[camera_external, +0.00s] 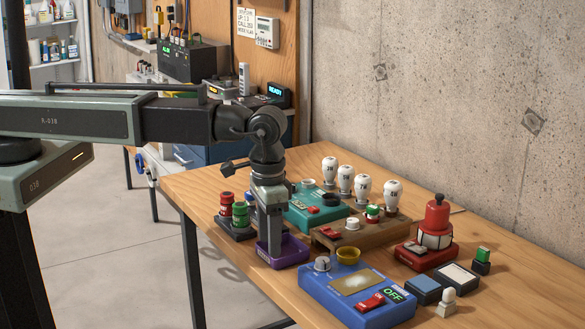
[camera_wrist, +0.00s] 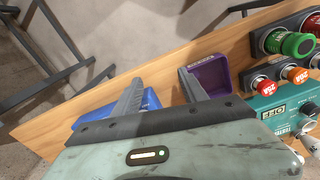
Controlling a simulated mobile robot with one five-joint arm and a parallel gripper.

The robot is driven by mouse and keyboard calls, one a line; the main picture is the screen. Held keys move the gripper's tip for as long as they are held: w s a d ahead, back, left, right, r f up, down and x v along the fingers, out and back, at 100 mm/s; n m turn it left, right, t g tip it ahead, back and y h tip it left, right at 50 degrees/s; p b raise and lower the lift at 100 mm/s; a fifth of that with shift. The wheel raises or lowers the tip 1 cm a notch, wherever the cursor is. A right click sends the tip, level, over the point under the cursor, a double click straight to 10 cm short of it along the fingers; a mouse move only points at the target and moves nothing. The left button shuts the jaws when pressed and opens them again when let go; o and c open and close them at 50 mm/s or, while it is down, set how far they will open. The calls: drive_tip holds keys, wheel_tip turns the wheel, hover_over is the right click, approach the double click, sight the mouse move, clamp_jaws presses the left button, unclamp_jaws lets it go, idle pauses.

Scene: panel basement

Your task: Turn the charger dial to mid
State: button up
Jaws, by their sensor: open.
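A blue box (camera_external: 345,300) stands at the table's front edge, with a grey dial (camera_external: 322,264) at its back left corner, a red switch (camera_external: 370,302) and a display reading OFF. I cannot read a charger label or the dial's setting. In the wrist view, part of a blue thing, probably this box (camera_wrist: 151,98), shows beside the left finger; the dial is hidden there. My gripper (camera_external: 271,246) points down, open and apparently empty, over or just behind the purple tray (camera_external: 284,257), left of the blue box. Its fingers (camera_wrist: 160,91) also show in the wrist view.
The purple tray (camera_wrist: 209,77) lies close to my gripper. Red and green knobs (camera_external: 240,214), a teal box (camera_external: 308,217), a wooden block (camera_external: 330,237), white bulbs (camera_external: 345,180) and a red lamp (camera_external: 437,215) crowd the tabletop. Bare table (camera_external: 530,290) lies at right.

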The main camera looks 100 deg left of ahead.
drive_tip(key=n+p, duration=0.2)
drive_tip(key=p, duration=0.2)
approach(323, 259)
drive_tip(key=shift+w+d+f, duration=0.1)
drive_tip(key=shift+w+f, duration=0.15)
drive_tip(key=shift+w, duration=0.05)
drive_tip(key=shift+s+f, duration=0.1)
drive_tip(key=shift+s, duration=0.2)
wheel_tip(323, 259, down, 8)
drive_tip(key=b, duration=0.8)
clamp_jaws()
